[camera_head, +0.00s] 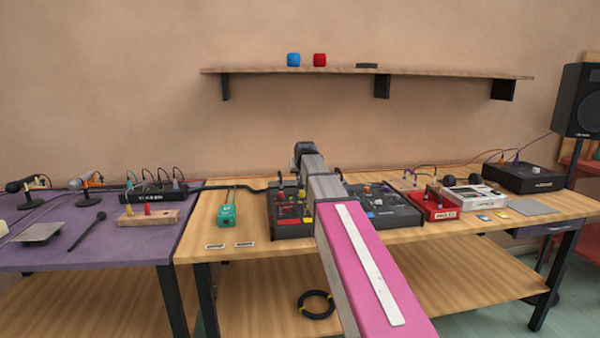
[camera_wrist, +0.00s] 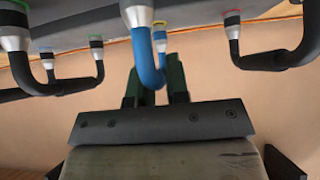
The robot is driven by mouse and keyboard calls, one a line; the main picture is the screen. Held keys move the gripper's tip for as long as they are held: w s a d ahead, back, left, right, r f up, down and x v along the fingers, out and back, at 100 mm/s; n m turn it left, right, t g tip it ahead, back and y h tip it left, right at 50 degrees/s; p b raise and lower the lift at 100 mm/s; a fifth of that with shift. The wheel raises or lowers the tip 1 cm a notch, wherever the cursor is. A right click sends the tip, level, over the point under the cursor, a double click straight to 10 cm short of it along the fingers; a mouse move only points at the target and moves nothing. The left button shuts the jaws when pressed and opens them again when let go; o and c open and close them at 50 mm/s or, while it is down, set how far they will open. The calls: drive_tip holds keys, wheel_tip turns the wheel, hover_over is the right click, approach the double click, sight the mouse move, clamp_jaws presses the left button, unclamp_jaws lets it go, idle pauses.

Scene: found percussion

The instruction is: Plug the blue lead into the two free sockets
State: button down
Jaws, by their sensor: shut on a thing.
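The blue lead (camera_wrist: 147,62) is a short bent cable with a silver plug at each end, in the wrist view. My gripper (camera_wrist: 158,86) is shut on its bend, with a dark finger on each side. The nearer silver plug (camera_wrist: 137,15) and the farther plug (camera_wrist: 160,38) meet or nearly meet the grey panel (camera_wrist: 75,28). A yellow ring shows at the farther plug. I cannot tell how deep either plug sits. In the head view my arm hides the gripper and lead; the black panel box (camera_head: 388,212) shows beside it.
Black leads are plugged in on both sides of the blue one, at left (camera_wrist: 22,62) and right (camera_wrist: 275,60). A green device (camera_head: 227,215) stands left of the panel box. A red box (camera_head: 432,205) and white box (camera_head: 480,198) stand to the right.

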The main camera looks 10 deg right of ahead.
drive_tip(key=shift+f, duration=0.15)
drive_tip(key=c, duration=1)
unclamp_jaws()
drive_tip(key=shift+c, duration=0.2)
drive_tip(key=v, duration=1.1)
drive_tip(key=shift+f, duration=0.1)
